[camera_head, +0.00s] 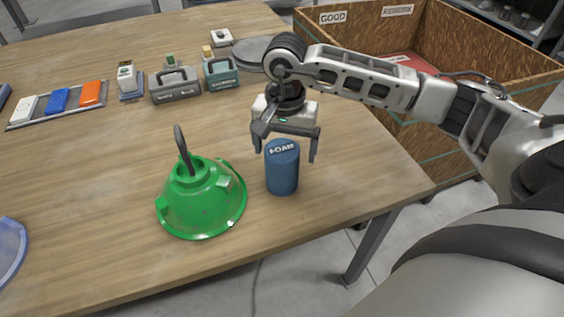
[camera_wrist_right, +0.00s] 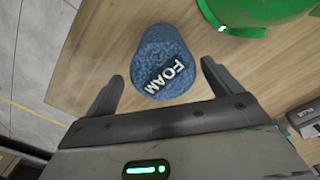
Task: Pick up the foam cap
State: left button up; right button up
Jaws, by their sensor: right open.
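The foam cap is a blue cylinder (camera_head: 282,172) with raised white letters "FOAM" on its top. It stands upright on the wooden table, right of the green hood. In the right wrist view the foam cap (camera_wrist_right: 158,52) lies ahead of the jaws, its lettered top facing the camera. My right gripper (camera_head: 286,150) is open and points down at the cap, with its fingers to either side of the cap's top. In the right wrist view the open fingers (camera_wrist_right: 160,82) hold nothing. My left gripper is not in view.
The green hood (camera_head: 203,200) with a dark hook stands close left of the cap. The table's front edge (camera_head: 330,238) is near. Grey and teal cases (camera_head: 174,86) and a tray of coloured blocks (camera_head: 60,103) sit farther back. A wooden crate (camera_head: 440,35) stands behind right.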

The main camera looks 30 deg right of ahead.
jog(key=shift+a+f+p, duration=0.15)
jog(key=shift+f+p, duration=0.05)
jog(key=shift+f, duration=1.2)
jog(key=shift+a+f+p, duration=0.1)
jog(key=shift+f+p, duration=0.1)
jog(key=shift+f, duration=1.15)
jog(key=c, duration=0.8)
